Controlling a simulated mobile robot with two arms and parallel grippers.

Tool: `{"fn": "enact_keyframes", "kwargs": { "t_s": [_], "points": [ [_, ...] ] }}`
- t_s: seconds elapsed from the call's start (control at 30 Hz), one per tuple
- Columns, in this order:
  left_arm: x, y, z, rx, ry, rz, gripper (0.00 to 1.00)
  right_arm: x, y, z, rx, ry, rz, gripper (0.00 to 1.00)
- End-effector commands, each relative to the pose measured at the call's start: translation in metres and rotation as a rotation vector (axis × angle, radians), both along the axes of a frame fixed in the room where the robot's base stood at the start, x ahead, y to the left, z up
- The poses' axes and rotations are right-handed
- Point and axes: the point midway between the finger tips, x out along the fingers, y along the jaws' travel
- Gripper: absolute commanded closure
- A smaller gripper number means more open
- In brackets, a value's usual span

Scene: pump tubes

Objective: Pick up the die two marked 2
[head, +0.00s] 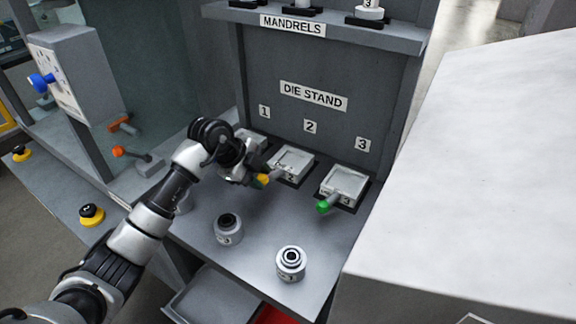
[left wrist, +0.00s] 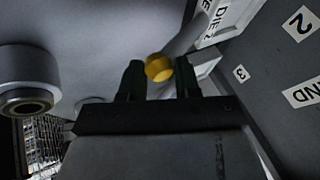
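Die two (head: 291,164), a pale square plate marked 2, sits in the middle place of the die stand. Its handle ends in a yellow knob (head: 262,180) that points toward the front left. My left gripper (head: 258,178) is at this knob. In the left wrist view the yellow knob (left wrist: 158,67) lies between the two dark fingertips (left wrist: 159,82), with no clear gap on either side, so the gripper looks shut on it. The die's plate is mostly out of the wrist view. My right gripper is not in view.
Die three (head: 344,184), with a green knob, sits to the right. Die one (head: 250,140) is partly hidden behind my left gripper. A shelf (head: 330,35) is above.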

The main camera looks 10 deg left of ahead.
Motion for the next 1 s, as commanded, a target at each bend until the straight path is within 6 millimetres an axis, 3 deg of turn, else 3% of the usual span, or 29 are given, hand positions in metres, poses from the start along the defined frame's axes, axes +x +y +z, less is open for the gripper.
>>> {"fn": "enact_keyframes", "kwargs": {
  "t_s": [0.03, 0.17, 0.77, 1.0],
  "points": [
    [0.000, 0.000, -0.001, 0.001, 0.002, -0.001, 0.81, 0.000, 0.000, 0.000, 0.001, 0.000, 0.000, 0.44],
    [0.000, 0.000, -0.001, 0.001, 0.002, -0.001, 1.00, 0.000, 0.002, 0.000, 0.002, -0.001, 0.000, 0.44],
    [0.000, 0.000, 0.002, -0.001, 0.001, -0.002, 1.00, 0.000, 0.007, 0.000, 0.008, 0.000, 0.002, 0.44],
    [0.000, 0.000, 0.020, 0.000, -0.003, -0.002, 1.00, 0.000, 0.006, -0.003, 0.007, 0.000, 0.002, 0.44]
  ]
}}
